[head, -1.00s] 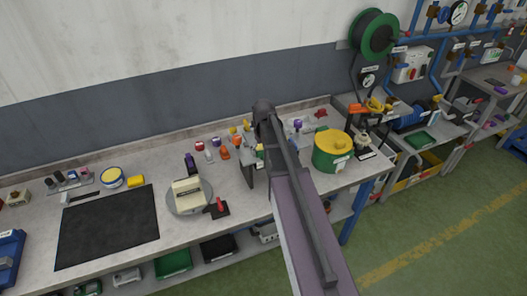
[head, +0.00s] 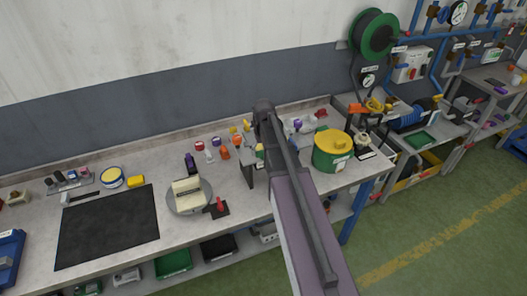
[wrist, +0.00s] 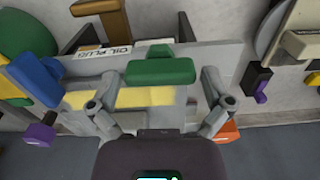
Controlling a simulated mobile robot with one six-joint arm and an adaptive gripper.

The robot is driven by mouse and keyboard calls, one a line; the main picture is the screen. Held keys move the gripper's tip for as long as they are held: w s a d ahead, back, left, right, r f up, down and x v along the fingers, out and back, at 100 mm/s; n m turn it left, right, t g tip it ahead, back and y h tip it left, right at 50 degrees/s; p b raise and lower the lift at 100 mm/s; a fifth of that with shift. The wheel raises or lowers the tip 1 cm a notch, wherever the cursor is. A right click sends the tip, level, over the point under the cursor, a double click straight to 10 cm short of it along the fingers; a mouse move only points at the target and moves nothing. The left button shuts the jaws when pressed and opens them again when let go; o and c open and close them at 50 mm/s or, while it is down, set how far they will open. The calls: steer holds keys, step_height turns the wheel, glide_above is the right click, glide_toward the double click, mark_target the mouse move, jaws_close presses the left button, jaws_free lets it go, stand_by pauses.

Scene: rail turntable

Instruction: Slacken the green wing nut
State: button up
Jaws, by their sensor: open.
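The green wing nut (wrist: 160,70) is at the middle of the wrist view, with a wide bar and a small tab above it. It sits in front of a grey plate (wrist: 225,55). My gripper (wrist: 159,78) is open, with one finger on either side of the nut and a clear gap at both sides. I cannot tell how deep the fingertips reach.
In the wrist view a blue part (wrist: 36,78) and a purple part (wrist: 40,134) lie close to the left finger. A brown handle (wrist: 100,8) stands above, and an orange part (wrist: 228,133) is by the right finger. A green pot (head: 330,160) stands right of my arm.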

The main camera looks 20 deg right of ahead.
steer(key=shift+m, duration=2.2)
steer(key=m, duration=1.2)
steer(key=shift+m, duration=0.3)
steer(key=shift+r, duration=0.15)
step_height(320, 180, up, 14)
steer(key=p, duration=1.4)
steer(key=s+a+f+n+b, duration=0.4)
steer(key=s+f+n+b, duration=0.1)
steer(key=f+b, duration=0.5)
steer(key=s+a+f+n+b, duration=0.5)
steer(key=f+n+b, duration=0.1)
steer(key=f+b, duration=0.5)
steer(key=s+a+f+n+b, duration=0.4)
steer(key=s+f+n+b, duration=0.1)
steer(key=f+b, duration=0.6)
steer(key=shift+s+a+f+n, duration=0.15)
steer(key=shift+a+f+n, duration=0.25)
steer(key=shift+n, duration=0.4)
